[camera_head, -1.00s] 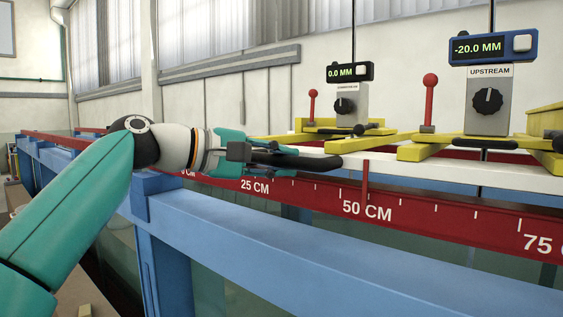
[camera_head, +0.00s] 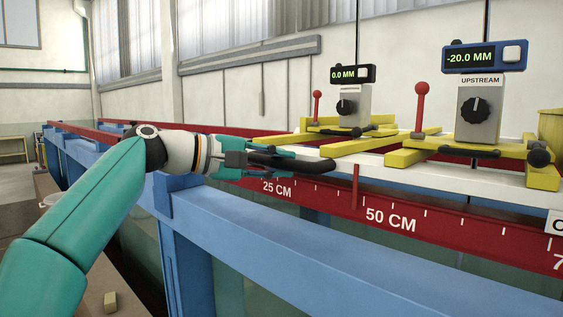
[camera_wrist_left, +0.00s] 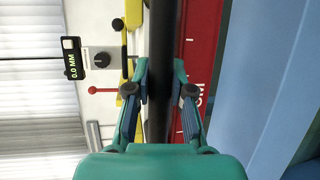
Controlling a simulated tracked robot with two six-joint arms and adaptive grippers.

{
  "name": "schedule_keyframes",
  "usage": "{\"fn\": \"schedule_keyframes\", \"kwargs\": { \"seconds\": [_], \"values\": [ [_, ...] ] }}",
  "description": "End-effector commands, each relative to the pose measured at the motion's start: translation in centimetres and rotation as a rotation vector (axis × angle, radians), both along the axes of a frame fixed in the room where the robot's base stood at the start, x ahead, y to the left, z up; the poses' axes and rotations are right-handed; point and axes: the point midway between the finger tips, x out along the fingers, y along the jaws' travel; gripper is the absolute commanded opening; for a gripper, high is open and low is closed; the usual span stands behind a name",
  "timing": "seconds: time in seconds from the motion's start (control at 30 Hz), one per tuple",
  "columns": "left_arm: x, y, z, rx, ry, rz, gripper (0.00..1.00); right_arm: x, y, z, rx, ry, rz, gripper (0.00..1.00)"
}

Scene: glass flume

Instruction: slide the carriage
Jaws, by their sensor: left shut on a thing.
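The carriage (camera_head: 382,163) is a white deck with yellow frames on the flume's rails. It carries one gauge reading 0.0 MM (camera_head: 352,74) and one reading -20.0 MM (camera_head: 482,57), marked UPSTREAM. My left gripper (camera_head: 274,156) is shut on a black bar handle (camera_head: 318,166) at the carriage's near side. In the left wrist view its fingers lie on both sides of the handle (camera_wrist_left: 161,40). A red pointer (camera_head: 355,187) hangs over the red scale (camera_head: 455,233), a little left of the 50 CM label. My right gripper is out of view.
A blue flume beam (camera_head: 300,240) runs along the near side, below the scale. Red levers (camera_head: 420,105) and dark knobs (camera_head: 539,158) stand out from the carriage. The rail (camera_head: 85,132) to the left looks clear. A small tan block (camera_head: 110,302) lies low at left.

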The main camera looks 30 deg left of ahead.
Motion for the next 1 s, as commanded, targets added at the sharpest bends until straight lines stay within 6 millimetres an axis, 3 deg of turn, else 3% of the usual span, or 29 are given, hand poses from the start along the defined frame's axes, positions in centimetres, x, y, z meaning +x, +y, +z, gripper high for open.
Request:
{"fn": "schedule_keyframes", "kwargs": {
  "seconds": [0.07,0.1,0.23,0.67,1.0],
  "values": [
    [0.1,-0.7,-0.7,0.000,0.018,-0.024,0.00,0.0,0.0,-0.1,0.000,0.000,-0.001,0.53],
    [0.1,-0.7,-0.7,-0.001,0.018,-0.025,0.26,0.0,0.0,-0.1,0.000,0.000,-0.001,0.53],
    [0.1,-0.7,-0.6,-0.001,0.016,-0.024,0.47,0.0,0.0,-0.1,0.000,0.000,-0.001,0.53],
    [-0.5,-0.3,-0.2,-0.001,0.011,-0.020,0.47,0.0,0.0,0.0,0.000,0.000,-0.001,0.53],
    [-5.3,2.9,0.8,-0.001,0.011,-0.016,0.47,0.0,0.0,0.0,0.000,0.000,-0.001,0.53]
  ]
}}
